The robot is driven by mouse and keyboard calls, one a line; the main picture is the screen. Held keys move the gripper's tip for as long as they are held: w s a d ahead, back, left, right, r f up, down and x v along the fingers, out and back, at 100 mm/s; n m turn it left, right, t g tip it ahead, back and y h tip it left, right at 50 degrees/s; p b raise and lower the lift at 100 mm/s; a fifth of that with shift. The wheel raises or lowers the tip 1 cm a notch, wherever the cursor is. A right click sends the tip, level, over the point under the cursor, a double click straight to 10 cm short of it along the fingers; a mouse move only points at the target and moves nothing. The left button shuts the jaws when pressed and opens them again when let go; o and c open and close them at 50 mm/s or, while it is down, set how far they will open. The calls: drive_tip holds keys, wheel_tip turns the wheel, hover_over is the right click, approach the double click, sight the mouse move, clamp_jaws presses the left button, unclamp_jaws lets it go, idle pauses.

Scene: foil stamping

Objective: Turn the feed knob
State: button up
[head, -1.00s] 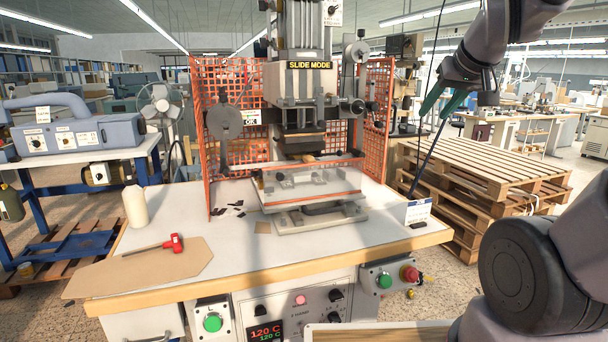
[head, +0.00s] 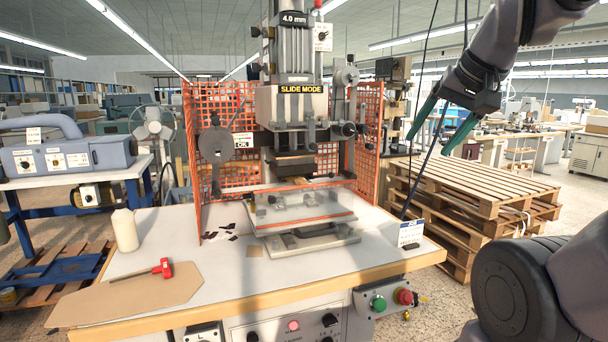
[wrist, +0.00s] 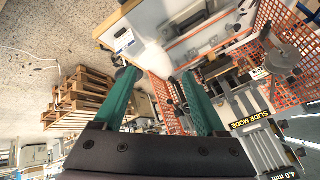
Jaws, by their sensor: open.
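The foil stamping press (head: 295,105) stands on a white-topped bench (head: 185,225), with signs reading "SLIDE MODE" and "4.0 mm". Dark round knobs (head: 330,320) show on the bench's front panel, which the lower picture edge cuts off. Other dark knobs (head: 348,129) sit on the press's right side. I cannot read which one is the feed knob. My gripper (head: 427,147) is open and empty, in the air right of the press and apart from every knob. In the wrist view, my gripper's green fingers (wrist: 158,75) are spread, with the press (wrist: 240,105) beyond them at the right.
Orange mesh guards (head: 367,135) flank the press. Stacked pallets (head: 475,190) stand right of the bench. A white bottle (head: 125,230), a red-headed tool (head: 164,268) and a brown board (head: 125,300) lie or stand at the bench's left. A button box (head: 380,302) is on the front right.

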drive_tip(key=w+d+f+t+h, duration=0.1)
drive_tip(key=w+d+t+h, duration=0.2)
drive_tip(key=w, duration=1)
drive_tip(key=n+t+y, duration=0.4)
drive_tip(key=t+y, duration=0.3)
approach(354, 130)
drive_tip(key=x, duration=0.8)
drive_tip(key=shift+w, duration=0.25)
drive_tip(key=shift+r, duration=0.1)
clamp_jaws()
